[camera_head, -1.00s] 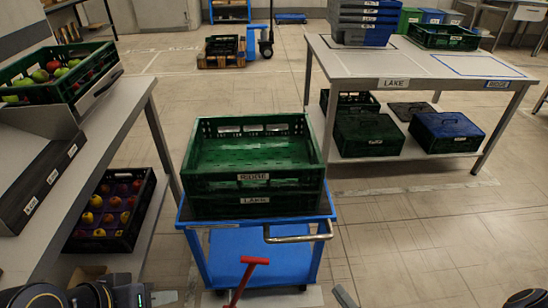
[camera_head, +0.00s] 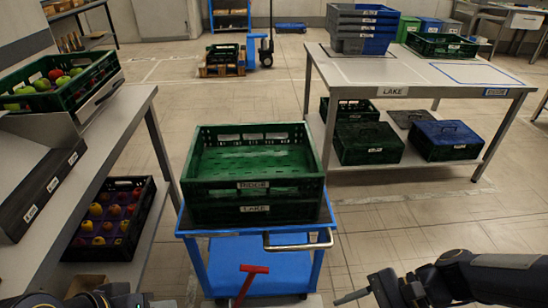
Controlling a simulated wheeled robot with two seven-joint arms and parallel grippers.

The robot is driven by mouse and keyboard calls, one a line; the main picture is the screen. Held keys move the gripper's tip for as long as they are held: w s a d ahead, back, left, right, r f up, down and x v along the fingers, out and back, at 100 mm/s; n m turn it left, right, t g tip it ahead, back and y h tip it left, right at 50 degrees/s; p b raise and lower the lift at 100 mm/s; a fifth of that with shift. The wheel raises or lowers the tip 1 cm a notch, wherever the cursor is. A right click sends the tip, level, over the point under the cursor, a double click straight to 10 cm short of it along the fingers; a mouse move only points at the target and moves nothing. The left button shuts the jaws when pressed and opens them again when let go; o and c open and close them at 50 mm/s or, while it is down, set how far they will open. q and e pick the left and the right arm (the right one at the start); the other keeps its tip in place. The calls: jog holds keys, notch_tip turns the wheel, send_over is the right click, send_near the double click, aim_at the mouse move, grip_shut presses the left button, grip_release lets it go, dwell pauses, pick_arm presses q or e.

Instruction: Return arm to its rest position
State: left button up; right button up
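My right arm comes in from the lower right edge, and its gripper (camera_head: 362,294) is low in the picture, right of the blue cart (camera_head: 265,264). One slim finger points left; I cannot make out the gap to the other. Nothing is seen held in it. My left gripper (camera_head: 112,299) is at the bottom left edge, mostly cut off, so its fingers cannot be judged. Green crates labelled RIDGE (camera_head: 253,185) and LAKE (camera_head: 255,209) are stacked on the cart. The upper one is empty. Both grippers are apart from the crates.
A shelf table (camera_head: 118,140) at left carries a tilted crate of fruit (camera_head: 62,92), with another fruit crate (camera_head: 130,243) below. A table labelled LAKE (camera_head: 395,91) stands back right, with blue and grey crates (camera_head: 362,30) on it. A red handle (camera_head: 252,269) rises before the cart. Floor at right is clear.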

jog(key=s+d+r+n+t+h+p, duration=0.1)
jog(key=r+n+p, duration=0.4)
jog(key=r, duration=0.5)
jog(key=s+d+r+n+t+h+p, duration=0.1)
jog(key=d+r+n+t+h+p, duration=0.3)
jog(key=r+p, duration=0.5)
notch_tip(320, 180, up, 2)
jog(key=n+t+h, duration=0.1)
jog(key=n+h, duration=0.1)
jog(key=shift+s+d+h, duration=0.25)
jog(key=shift+h, duration=0.05)
